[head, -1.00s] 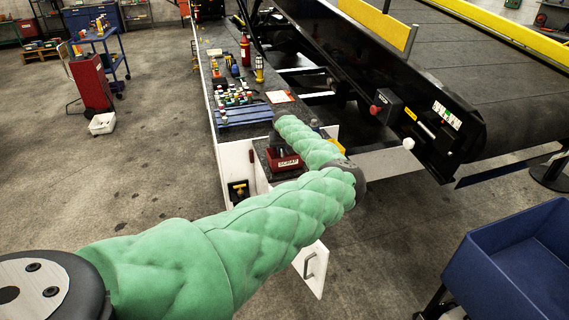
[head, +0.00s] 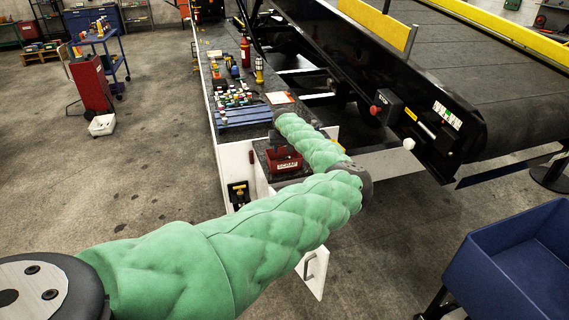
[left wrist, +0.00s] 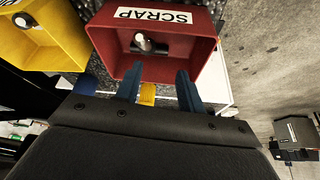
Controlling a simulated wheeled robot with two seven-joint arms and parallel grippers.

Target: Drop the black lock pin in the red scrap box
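The red scrap box (left wrist: 196,54) fills the upper middle of the left wrist view, its SCRAP label upside down. In the head view the scrap box (head: 284,164) stands on the bench beside my forearm. A small dark and silvery piece (left wrist: 148,42) lies inside it; it may be the black lock pin, but I cannot tell for sure. My left gripper (left wrist: 158,71) has its two blue fingers apart over the box's near edge. In the head view the fingers are hidden. My right gripper is in neither view.
A yellow box (left wrist: 35,42) with a metal piece stands beside the scrap box. A blue tray (head: 245,117) and small coloured parts lie farther along the bench. The belt loader (head: 440,125) is at the right, with a blue bin (head: 515,265) in front of it.

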